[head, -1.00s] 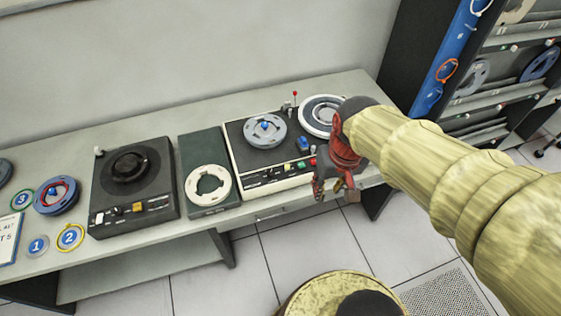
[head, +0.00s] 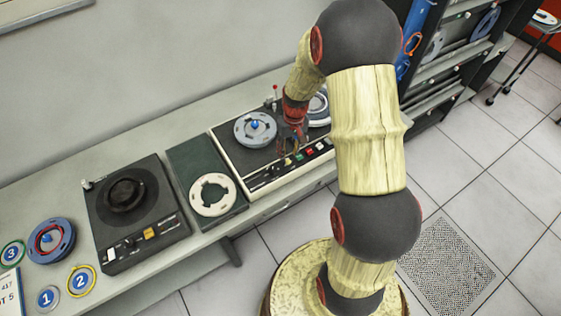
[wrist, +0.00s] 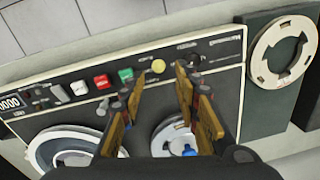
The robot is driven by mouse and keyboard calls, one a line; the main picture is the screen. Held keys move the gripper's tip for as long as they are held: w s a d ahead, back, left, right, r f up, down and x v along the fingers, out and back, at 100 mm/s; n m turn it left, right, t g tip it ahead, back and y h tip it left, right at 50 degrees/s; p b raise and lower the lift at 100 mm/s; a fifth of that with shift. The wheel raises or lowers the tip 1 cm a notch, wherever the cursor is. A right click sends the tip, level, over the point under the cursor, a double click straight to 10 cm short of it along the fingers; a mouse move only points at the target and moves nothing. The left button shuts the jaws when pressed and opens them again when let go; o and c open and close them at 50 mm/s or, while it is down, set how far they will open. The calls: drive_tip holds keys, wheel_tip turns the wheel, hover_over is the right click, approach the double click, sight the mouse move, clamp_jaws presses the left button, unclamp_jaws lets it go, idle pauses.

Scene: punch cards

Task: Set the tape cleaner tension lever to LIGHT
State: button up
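The tape cleaner (head: 238,165) is a dark machine with a pale edge, a grey reel (head: 256,129) and a front control strip. In the wrist view the strip (wrist: 62,72) carries red, green and yellow buttons, with the yellow button (wrist: 158,66) between my fingertips. A small lever-like part (wrist: 195,59) shows right of it. A thin red-tipped stalk (head: 276,93) stands at the machine's back. I cannot tell which is the tension lever, and no LIGHT marking is readable. My gripper (head: 290,144) hangs over the machine's front right, open and empty; it also shows in the wrist view (wrist: 160,72).
A dark green box with a white ring (head: 213,194) stands left of the cleaner. Further left are a black turntable unit (head: 138,215) and a blue reel (head: 50,240). My arm hides part of the bench's right end. A rack (head: 445,70) stands at the right.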

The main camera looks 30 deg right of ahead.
sight(287, 162)
wheel_tip(287, 162, down, 8)
drive_tip(key=shift+a+r+b, duration=0.15)
drive_tip(key=shift+r+b, duration=0.1)
drive_tip(key=shift+b, duration=0.05)
drive_tip(key=c, duration=0.8)
clamp_jaws()
